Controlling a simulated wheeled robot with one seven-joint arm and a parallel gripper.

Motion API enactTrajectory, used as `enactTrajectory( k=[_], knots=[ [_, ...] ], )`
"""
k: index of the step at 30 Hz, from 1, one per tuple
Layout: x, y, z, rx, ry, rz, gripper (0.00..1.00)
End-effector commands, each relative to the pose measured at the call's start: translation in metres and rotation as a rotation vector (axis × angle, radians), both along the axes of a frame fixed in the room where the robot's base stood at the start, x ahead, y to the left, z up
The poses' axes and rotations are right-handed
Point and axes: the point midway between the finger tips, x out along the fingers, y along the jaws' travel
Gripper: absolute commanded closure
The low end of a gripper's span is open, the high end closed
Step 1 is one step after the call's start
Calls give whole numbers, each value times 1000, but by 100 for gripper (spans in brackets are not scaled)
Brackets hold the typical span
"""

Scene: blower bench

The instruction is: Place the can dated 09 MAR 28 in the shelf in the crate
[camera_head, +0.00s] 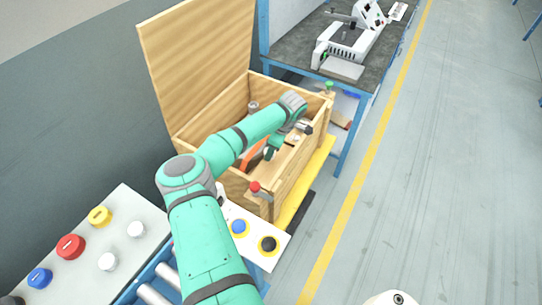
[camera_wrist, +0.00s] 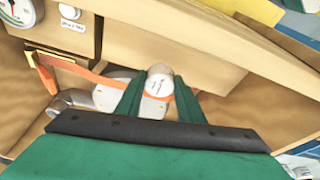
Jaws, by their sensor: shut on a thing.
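My gripper (camera_head: 271,153) reaches down into the open wooden crate (camera_head: 288,198). In the wrist view my gripper (camera_wrist: 160,88) has its two green fingers shut on a small pale can (camera_wrist: 158,76) with a whitish end and dark marks. The marks are too small to read as a date. A light wooden board (camera_wrist: 190,35) lies just beyond the can; I cannot tell whether it is the shelf or a crate wall. My arm hides much of the crate's inside in the head view.
An orange strap (camera_wrist: 98,78) and a rounded grey-white object (camera_wrist: 112,96) lie beside the fingers. A gauge (camera_wrist: 20,12) and a white knob (camera_wrist: 70,12) are at upper left. The crate's lid (camera_head: 200,55) stands open. A bench with a machine (camera_head: 348,45) stands behind.

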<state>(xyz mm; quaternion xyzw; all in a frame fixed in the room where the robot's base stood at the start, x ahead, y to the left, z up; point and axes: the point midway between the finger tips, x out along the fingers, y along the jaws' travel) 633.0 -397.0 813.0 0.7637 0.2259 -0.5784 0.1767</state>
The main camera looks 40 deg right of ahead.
Motion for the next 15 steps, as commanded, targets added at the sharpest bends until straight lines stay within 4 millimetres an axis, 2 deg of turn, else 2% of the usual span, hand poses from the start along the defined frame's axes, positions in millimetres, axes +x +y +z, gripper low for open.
enactTrajectory(
  k=[6,15],
  knots=[
    [-2,0,-29,0,4,1,88],
    [0,0,-32,-1,1,1,88]
  ],
)
